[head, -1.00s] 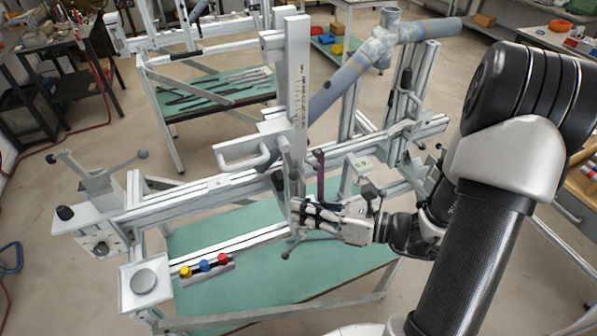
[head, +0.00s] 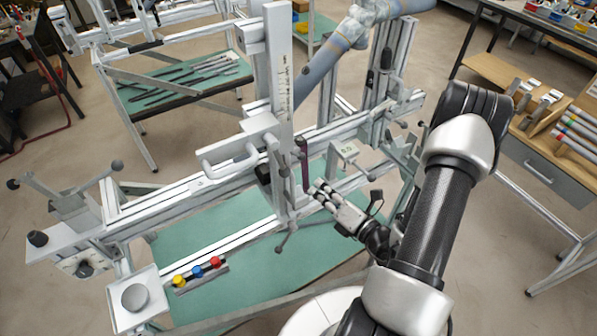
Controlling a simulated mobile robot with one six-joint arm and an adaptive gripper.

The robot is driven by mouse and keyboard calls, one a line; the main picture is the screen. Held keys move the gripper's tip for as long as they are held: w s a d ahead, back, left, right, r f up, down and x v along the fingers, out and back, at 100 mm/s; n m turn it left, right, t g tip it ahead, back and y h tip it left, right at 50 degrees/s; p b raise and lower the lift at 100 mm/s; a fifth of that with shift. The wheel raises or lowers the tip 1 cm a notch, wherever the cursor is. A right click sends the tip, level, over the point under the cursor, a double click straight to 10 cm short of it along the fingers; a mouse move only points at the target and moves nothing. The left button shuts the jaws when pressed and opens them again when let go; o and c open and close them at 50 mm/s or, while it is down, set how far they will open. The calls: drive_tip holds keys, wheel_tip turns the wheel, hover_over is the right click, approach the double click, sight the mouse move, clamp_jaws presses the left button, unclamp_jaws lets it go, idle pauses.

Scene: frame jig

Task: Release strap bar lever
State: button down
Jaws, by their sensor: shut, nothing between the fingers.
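A slim dark purple lever (head: 304,165) stands nearly upright beside the white vertical post (head: 278,75) of the frame jig. A grey ball-ended handle (head: 285,237) hangs lower on the same post. My gripper (head: 318,190) is shut and empty, just right of the purple lever's lower end, pointing left towards the post. I cannot tell whether the fingertips touch the lever. The lever's pivot is partly hidden.
The white rail (head: 180,195) crosses the jig behind the post.

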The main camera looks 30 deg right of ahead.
drive_tip(key=r+b+x, duration=0.1)
drive_tip(key=x, duration=0.9)
drive_tip(key=shift+f, duration=0.45)
drive_tip(key=shift+d, duration=0.15)
drive_tip(key=shift+r+n, duration=0.1)
drive_tip(key=shift+n, duration=0.2)
